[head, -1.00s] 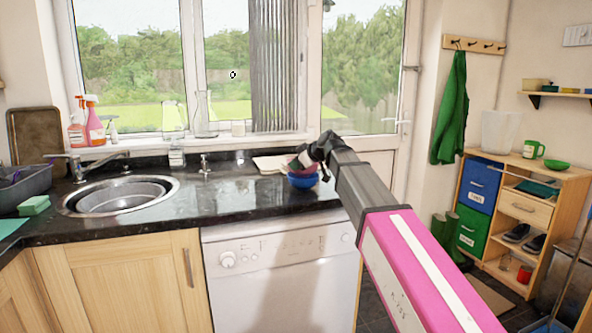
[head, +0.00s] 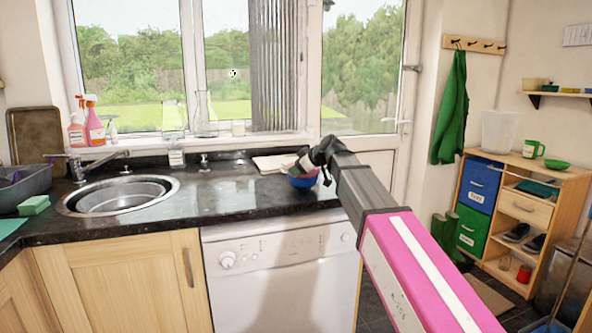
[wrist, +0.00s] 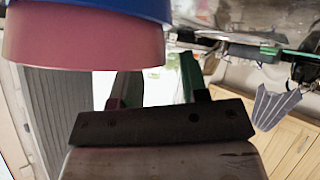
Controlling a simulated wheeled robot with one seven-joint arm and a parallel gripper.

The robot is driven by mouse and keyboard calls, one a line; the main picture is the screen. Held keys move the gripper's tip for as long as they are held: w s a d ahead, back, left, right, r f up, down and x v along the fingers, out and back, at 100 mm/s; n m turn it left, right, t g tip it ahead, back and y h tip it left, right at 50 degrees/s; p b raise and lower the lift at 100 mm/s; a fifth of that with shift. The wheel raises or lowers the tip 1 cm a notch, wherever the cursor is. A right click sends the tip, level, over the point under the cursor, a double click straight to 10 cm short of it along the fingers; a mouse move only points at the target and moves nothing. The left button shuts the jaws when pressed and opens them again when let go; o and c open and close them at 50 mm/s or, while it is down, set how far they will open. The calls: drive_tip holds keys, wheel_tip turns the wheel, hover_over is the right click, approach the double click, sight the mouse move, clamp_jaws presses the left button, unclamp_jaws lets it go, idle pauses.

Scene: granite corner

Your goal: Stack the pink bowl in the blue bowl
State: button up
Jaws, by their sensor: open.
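The blue bowl (head: 302,182) stands on the dark counter, near its right end. It also shows at the top left of the wrist view (wrist: 110,6). The pink bowl (wrist: 85,42) sits inside the blue bowl, its wall standing out past the blue rim. In the head view it is mostly hidden behind my gripper (head: 301,165). My gripper is open and empty; in the wrist view its two fingers (wrist: 158,88) are spread beside the pink bowl, with no wall visible between them.
A pale board (head: 272,163) lies just behind the bowls. The sink (head: 120,196) is to the left, with clear counter between (head: 225,195). A glass bottle (head: 205,115) stands near the window. A shelf unit (head: 515,200) is at the right.

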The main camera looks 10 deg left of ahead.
drive_tip(key=v, duration=1.1)
drive_tip(key=shift+r, duration=0.2)
drive_tip(key=shift+s+d, duration=0.1)
drive_tip(key=shift+d, duration=0.05)
